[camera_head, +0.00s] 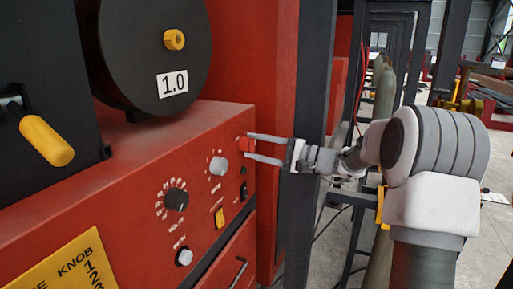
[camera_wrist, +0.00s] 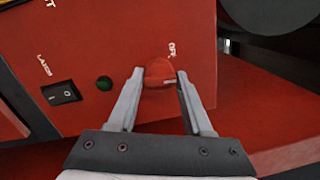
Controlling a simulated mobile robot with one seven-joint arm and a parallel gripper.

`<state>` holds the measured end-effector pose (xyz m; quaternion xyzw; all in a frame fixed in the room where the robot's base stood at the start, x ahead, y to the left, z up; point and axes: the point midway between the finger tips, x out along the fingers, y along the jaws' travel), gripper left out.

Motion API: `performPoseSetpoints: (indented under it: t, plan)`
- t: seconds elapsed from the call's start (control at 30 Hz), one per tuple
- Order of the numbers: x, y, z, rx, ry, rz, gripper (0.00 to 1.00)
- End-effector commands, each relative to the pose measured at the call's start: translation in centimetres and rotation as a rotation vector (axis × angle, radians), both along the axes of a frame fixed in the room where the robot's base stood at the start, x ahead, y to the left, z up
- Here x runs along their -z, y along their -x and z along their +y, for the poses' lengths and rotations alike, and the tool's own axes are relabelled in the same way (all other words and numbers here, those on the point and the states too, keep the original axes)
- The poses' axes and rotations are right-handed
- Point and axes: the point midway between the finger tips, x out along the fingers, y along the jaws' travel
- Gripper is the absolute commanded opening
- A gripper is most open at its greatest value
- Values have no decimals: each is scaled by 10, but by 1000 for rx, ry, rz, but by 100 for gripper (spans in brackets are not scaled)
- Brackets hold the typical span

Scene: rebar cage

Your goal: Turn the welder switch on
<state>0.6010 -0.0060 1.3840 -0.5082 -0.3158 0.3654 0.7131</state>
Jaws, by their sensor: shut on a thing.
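The welder (camera_head: 130,150) is a red box with knobs on its front panel. The red rotary switch (camera_head: 245,143) sits at the panel's upper right corner. It also shows in the wrist view (camera_wrist: 160,72), with a label reading "OFF" beside it. My gripper (camera_head: 251,148) reaches in from the right, and its two fingers are shut on the red switch. In the wrist view the fingers (camera_wrist: 158,76) stand on either side of the switch. The finger contact faces are partly hidden.
A black rocker switch (camera_wrist: 62,93) and a dark green lamp (camera_wrist: 104,83) are close to the red switch. A grey knob (camera_head: 218,166), a black dial (camera_head: 176,200) and a yellow switch (camera_head: 219,217) share the panel. A dark upright post (camera_head: 316,75) stands close by the arm.

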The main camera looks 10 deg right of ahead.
Motion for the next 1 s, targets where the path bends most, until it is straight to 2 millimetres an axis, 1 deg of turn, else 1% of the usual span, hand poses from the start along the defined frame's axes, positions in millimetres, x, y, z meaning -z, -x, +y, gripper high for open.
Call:
performPoseSetpoints:
  t: [0.03,0.5,0.8,1.0]
  plan:
    - [3,1,0,-2,-25,42,0]
    - [2,2,1,-3,-271,384,0]
    - [3,2,1,-2,-370,521,0]
    - [4,2,1,-1,-401,564,0]
